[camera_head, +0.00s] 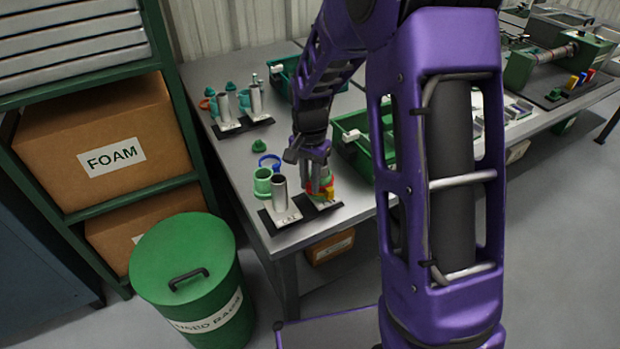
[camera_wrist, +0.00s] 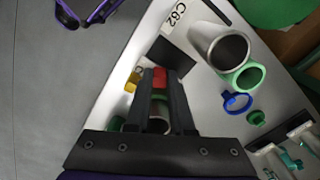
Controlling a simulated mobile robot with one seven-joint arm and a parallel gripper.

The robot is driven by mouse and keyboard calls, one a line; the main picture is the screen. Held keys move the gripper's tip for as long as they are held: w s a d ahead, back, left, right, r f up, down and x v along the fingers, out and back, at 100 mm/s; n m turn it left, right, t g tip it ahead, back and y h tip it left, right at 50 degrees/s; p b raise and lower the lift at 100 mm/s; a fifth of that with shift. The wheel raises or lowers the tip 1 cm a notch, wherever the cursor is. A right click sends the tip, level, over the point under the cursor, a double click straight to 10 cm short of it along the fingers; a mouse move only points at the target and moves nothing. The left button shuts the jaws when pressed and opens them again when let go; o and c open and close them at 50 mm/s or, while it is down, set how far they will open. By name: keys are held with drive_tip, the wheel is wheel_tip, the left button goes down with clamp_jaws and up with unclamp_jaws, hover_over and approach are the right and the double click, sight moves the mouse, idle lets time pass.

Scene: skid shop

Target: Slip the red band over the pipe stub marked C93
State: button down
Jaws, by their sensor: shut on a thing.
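My gripper (camera_head: 318,180) points down over the front of the table; in the wrist view its fingers (camera_wrist: 160,85) are shut on a red piece that I take for the red band (camera_wrist: 159,78). The fingers hide much of it. Below, a pipe stub (camera_wrist: 158,123) shows between the fingers with green around it; I cannot tell whether the band is around this stub or above it. Beside it stands an upright pipe stub (camera_head: 280,195) on a black plate marked C62 (camera_wrist: 175,13). The mark C93 is not readable in either view.
A yellow piece (camera_wrist: 132,83) is close to my fingers. More stubs (camera_head: 255,98) stand farther back. A green bin (camera_head: 352,135) is at the right. The table edge is near.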

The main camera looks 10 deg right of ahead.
drive_tip(key=shift+f, duration=0.2)
idle(0.3)
drive_tip(key=shift+c, duration=1.5)
unclamp_jaws()
drive_tip(key=shift+r, duration=0.1)
wheel_tip(320, 180, up, 11)
drive_tip(key=p, duration=0.8)
